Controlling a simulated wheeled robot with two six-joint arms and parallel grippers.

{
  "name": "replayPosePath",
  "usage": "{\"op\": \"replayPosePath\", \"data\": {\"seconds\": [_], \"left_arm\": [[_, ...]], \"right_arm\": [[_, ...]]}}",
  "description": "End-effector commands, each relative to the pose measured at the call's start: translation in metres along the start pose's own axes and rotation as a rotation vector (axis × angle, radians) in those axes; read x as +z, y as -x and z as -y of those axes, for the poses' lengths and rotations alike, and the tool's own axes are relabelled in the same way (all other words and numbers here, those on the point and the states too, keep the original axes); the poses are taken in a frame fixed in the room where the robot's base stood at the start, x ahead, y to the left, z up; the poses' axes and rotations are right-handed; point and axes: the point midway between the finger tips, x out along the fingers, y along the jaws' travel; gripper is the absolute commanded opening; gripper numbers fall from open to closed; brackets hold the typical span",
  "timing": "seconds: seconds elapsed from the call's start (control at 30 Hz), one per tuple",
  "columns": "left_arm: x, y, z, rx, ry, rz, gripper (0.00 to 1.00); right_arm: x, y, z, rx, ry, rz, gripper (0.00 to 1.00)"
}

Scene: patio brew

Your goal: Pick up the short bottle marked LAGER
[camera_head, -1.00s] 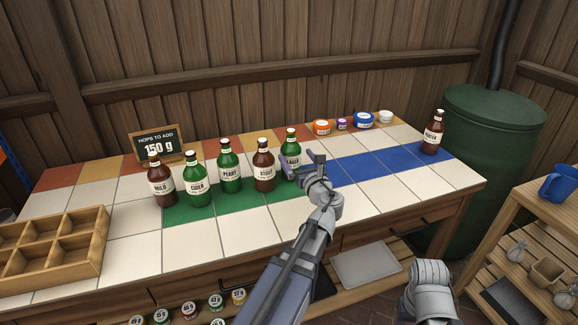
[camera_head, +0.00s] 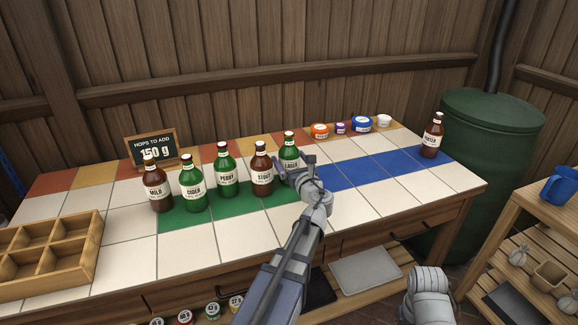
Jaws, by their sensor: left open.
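The LAGER bottle (camera_head: 289,147) is short and green with a pale label and a white cap. It stands upright on the tiled bench at the right end of a row of bottles. My left gripper (camera_head: 290,170) is open at the lower right front of this bottle. Its fingers cover the bottle's lower part, and I cannot tell whether they touch it. My right arm shows at the bottom right, but its gripper is out of the picture.
The brown STOUT bottle (camera_head: 262,172) stands close left of the LAGER bottle, then PERRY (camera_head: 227,172), CIDER (camera_head: 192,187) and MILD (camera_head: 157,188). A brown bottle (camera_head: 432,137) stands alone on blue tiles. Small tubs (camera_head: 362,124) line the back. A wooden crate (camera_head: 92,240) sits left.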

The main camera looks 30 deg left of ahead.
Motion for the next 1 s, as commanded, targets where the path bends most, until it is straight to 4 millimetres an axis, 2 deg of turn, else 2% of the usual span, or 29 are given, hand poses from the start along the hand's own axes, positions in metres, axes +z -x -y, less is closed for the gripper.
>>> {"op": "replayPosePath", "data": {"seconds": [0.2,0.47,1.0], "left_arm": [[-0.003,-0.034,0.001,0.002,0.000,0.000,1.00],[-0.003,-0.039,0.000,0.000,0.000,0.000,1.00],[-0.003,-0.038,0.000,0.000,0.000,-0.001,0.41]], "right_arm": [[0.000,-0.003,0.000,0.000,0.000,0.000,0.50],[0.000,-0.003,0.000,0.000,0.000,0.000,0.50],[0.000,-0.003,0.000,0.000,0.000,0.000,0.50]]}}
